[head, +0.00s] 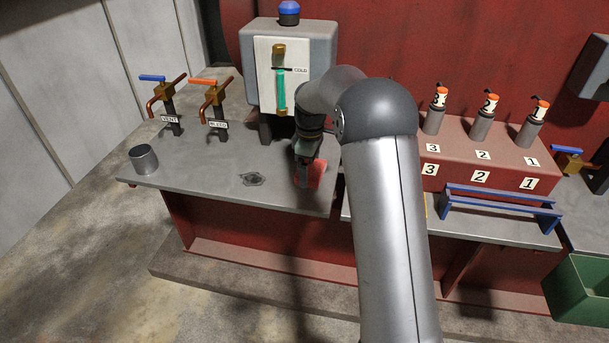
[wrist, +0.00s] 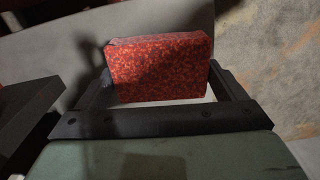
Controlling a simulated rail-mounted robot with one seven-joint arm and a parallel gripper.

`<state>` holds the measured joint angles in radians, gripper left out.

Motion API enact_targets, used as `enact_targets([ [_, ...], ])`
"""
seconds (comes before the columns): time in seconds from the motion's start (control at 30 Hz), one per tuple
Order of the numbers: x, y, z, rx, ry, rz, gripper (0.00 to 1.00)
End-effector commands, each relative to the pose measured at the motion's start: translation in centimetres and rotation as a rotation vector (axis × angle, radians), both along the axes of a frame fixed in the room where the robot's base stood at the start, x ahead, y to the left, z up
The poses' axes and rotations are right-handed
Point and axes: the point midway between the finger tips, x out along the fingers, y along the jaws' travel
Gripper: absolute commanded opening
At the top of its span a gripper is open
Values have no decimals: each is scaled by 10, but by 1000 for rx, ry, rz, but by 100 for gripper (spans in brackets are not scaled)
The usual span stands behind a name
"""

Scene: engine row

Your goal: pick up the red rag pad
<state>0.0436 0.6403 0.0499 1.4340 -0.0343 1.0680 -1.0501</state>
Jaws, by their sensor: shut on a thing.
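The red rag pad (wrist: 160,68) is a speckled red block between the two dark fingers of my gripper (wrist: 160,88) in the wrist view. My gripper is shut on it. In the head view the red rag pad (head: 310,174) shows at the end of my arm, over the right part of the left grey bench top. My gripper (head: 307,160) points down there and is partly hidden by my own arm. I cannot tell whether the pad touches the bench top.
A grey cup (head: 144,160) stands at the bench's left end, and a dark flat patch (head: 253,179) lies left of the pad. A gauge housing (head: 290,70) stands behind. Blue rails (head: 500,198) and a green bin (head: 580,290) are at right.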

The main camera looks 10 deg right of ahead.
Motion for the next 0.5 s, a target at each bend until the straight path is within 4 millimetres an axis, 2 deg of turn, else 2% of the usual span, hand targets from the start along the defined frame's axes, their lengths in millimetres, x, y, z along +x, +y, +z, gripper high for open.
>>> enact_targets([
  [0.03, -8, -7, 13, 0, -4, -3, 68],
  [0.17, -28, -24, 43, -1, -5, -3, 68],
  [0.3, -57, -47, 56, 0, -2, -5, 68],
  [0.5, -83, -68, 71, 0, -1, -3, 68],
])
